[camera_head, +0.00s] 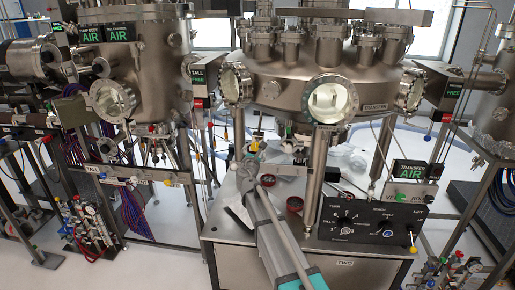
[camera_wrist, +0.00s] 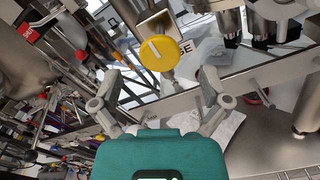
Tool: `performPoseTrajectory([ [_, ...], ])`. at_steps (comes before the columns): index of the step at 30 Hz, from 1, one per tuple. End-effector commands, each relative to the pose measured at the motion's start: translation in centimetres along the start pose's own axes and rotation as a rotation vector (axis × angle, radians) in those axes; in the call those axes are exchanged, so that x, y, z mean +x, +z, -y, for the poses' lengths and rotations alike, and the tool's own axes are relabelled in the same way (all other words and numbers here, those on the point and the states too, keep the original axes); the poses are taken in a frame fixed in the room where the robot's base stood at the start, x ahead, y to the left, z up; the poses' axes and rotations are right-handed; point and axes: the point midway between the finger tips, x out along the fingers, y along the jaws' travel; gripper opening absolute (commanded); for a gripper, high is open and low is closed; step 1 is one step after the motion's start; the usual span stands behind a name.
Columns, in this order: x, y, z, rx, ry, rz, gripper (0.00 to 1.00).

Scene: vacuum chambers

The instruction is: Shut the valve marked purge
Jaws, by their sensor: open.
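A round yellow valve knob (camera_wrist: 160,52) with a white mark on its face is in the upper middle of the wrist view. A label (camera_wrist: 185,47) beside it shows the letters "SE"; the rest is hidden behind the knob. My gripper (camera_wrist: 162,82) is open and empty, with one finger to each side below the knob. The knob is ahead of the fingertips, and I see no contact.
A steel bench (camera_head: 225,236) carries a black control panel (camera_head: 372,222) with dials at its right. Steel chambers (camera_head: 280,85) stand behind. Pipework and cables crowd the left, where a red sign (camera_wrist: 28,33) shows in the wrist view.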

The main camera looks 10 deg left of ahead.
Motion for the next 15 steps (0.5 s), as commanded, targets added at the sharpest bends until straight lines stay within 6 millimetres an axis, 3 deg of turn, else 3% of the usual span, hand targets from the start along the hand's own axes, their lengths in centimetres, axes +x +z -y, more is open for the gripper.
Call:
performPoseTrajectory([
  [6, 2.8, -0.1, -0.1, 0.0, 0.0, 0.0, 0.96],
  [15, 3.9, 0.0, 0.0, 0.0, 0.0, 0.0, 0.96],
])
